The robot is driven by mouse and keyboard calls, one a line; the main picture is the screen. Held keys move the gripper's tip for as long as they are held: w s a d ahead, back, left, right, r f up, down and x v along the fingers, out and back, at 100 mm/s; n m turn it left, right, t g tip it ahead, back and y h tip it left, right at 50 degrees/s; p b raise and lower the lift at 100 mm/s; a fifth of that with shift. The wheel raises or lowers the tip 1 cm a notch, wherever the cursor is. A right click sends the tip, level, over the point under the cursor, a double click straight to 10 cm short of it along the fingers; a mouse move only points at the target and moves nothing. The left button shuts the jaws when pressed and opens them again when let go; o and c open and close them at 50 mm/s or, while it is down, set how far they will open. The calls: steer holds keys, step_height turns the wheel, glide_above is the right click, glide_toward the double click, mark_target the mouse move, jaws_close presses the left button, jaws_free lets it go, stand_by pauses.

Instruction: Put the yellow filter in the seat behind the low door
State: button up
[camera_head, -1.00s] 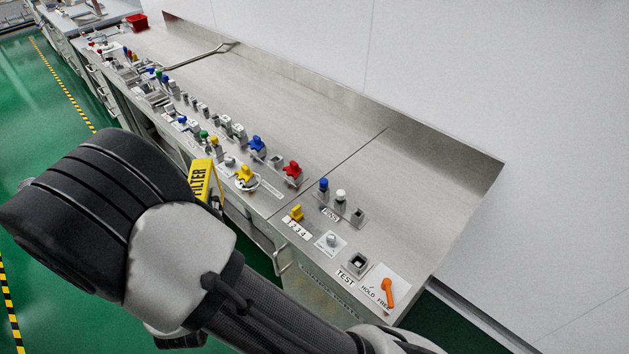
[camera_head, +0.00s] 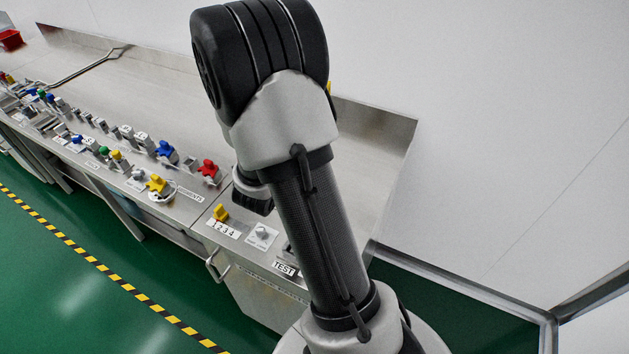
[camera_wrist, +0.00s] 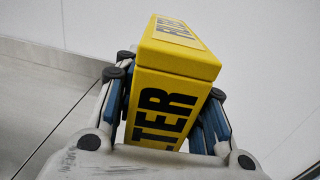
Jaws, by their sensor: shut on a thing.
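The yellow filter (camera_wrist: 175,60) is a box with black "FILTER" lettering. It fills the middle of the wrist view, and my gripper (camera_wrist: 168,88) is shut on it with a blue-padded finger on each side. In the head view only a thin yellow sliver (camera_head: 330,88) shows at the right of my arm, probably the filter; my arm hides my gripper there. A cabinet front with a metal handle (camera_head: 217,266) is below the counter; I cannot tell if it is the low door. No filter seat is visible.
A steel counter (camera_head: 95,85) runs along the white wall, with several coloured knobs and fixtures near its front edge, including a yellow one (camera_head: 157,184) and a red one (camera_head: 209,170). Green floor with a striped line (camera_head: 110,270) lies in front, clear.

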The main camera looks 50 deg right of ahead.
steer(key=s+d+m+g, duration=0.1)
steer(key=s+d+g, duration=0.1)
steer(key=s+d, duration=0.25)
steer(key=shift+h, duration=0.4)
steer(key=shift+w+d+f+b, duration=0.15)
steer(key=shift+f+b, duration=1.15)
steer(key=shift+f, duration=1.95)
steer(key=shift+w+a+f+b, duration=0.1)
steer(key=shift+f+b, duration=1.2)
steer(key=shift+f, duration=2)
steer(key=shift+w+d+f+b, duration=0.15)
steer(key=shift+f+b, duration=1.15)
steer(key=shift+f, duration=1.95)
steer(key=shift+a, duration=0.1)
steer(key=shift+r, duration=0.1)
steer(key=o, duration=1.2)
steer(key=shift+f, duration=0.2)
